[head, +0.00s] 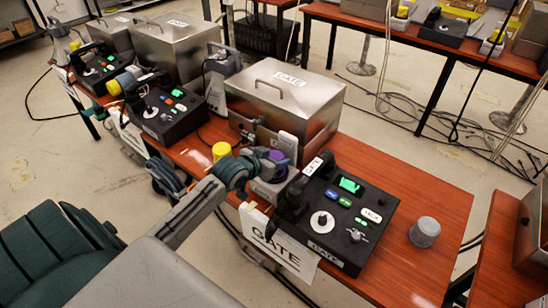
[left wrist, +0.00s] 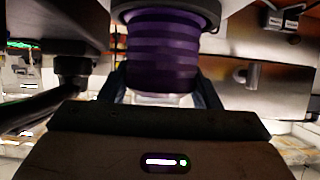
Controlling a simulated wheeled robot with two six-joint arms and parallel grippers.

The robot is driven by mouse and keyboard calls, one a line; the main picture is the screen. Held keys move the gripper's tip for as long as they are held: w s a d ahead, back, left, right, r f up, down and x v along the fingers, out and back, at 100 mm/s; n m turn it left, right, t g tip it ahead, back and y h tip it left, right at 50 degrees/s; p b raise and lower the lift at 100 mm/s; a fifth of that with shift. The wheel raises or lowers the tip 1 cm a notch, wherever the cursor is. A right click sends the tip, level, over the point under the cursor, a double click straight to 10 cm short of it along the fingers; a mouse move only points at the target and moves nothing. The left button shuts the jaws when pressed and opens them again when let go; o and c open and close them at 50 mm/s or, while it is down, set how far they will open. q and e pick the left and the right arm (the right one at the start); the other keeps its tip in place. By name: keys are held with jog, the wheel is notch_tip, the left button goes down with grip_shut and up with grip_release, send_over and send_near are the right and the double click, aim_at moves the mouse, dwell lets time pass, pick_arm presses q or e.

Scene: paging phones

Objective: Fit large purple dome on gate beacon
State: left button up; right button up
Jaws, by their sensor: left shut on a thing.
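The purple dome (head: 279,156) is partly hidden behind my left gripper (head: 262,162) in the head view. The left wrist view shows the ribbed purple dome (left wrist: 160,50) large and close between the fingers of my left gripper (left wrist: 160,92), which is shut on it. A dark rim lies along the dome's upper edge there. In the head view the dome is above a small pale base (head: 267,190) at the gate station, likely the gate beacon. I cannot tell whether dome and base touch. My right gripper is not in view.
The gate phone console (head: 335,212) stands just right of the base, with a metal GATE box (head: 285,100) behind. The table's right end (head: 440,185) is mostly clear.

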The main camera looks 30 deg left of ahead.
pick_arm(q)
jog(key=o, duration=1)
jog(key=shift+r, duration=0.1)
jog(key=v, duration=1.2)
jog(key=shift+p, duration=0.3)
